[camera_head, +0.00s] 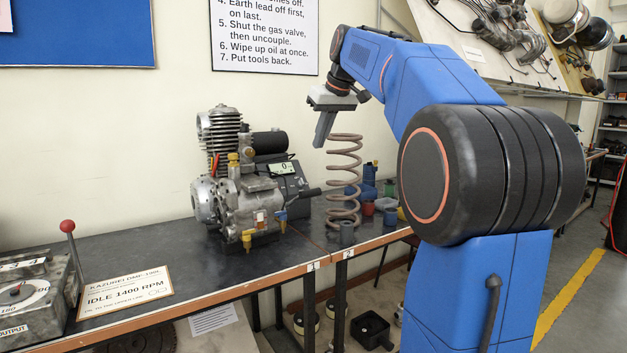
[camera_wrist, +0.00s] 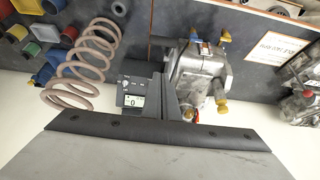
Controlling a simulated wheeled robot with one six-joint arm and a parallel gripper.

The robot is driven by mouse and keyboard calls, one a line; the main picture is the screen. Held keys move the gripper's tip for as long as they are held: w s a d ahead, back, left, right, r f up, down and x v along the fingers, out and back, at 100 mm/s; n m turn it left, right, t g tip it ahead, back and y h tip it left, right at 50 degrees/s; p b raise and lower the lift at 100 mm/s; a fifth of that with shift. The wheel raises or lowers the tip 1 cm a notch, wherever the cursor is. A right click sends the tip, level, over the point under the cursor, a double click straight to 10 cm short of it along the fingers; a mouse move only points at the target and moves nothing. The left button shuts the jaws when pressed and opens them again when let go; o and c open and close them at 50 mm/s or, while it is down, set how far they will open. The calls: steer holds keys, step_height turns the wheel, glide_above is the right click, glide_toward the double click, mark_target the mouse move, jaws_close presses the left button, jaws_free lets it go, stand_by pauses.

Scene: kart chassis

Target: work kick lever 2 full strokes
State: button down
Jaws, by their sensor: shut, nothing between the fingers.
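The engine (camera_head: 240,195) stands on the dark bench, with a finned cylinder on top.
A tall coil spring (camera_head: 344,180) stands close to the right of my gripper and the lever. Several small coloured bins (camera_head: 389,215) sit beyond it. A gearbox with a red-knobbed lever (camera_head: 68,226) and an idle-speed sign (camera_head: 125,290) are at the left.

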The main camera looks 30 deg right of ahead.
stand_by(0.3)
glide_above(313, 193)
steer(key=w, duration=0.1)
step_height(313, 193, down, 9)
steer(key=shift+a+r, duration=0.1)
steer(key=shift+r, duration=0.1)
steer(key=f, duration=0.3)
steer(key=shift+s, duration=0.3)
steer(key=shift+s+f, duration=0.1)
steer(key=shift+f, duration=0.35)
steer(key=shift+s, duration=0.1)
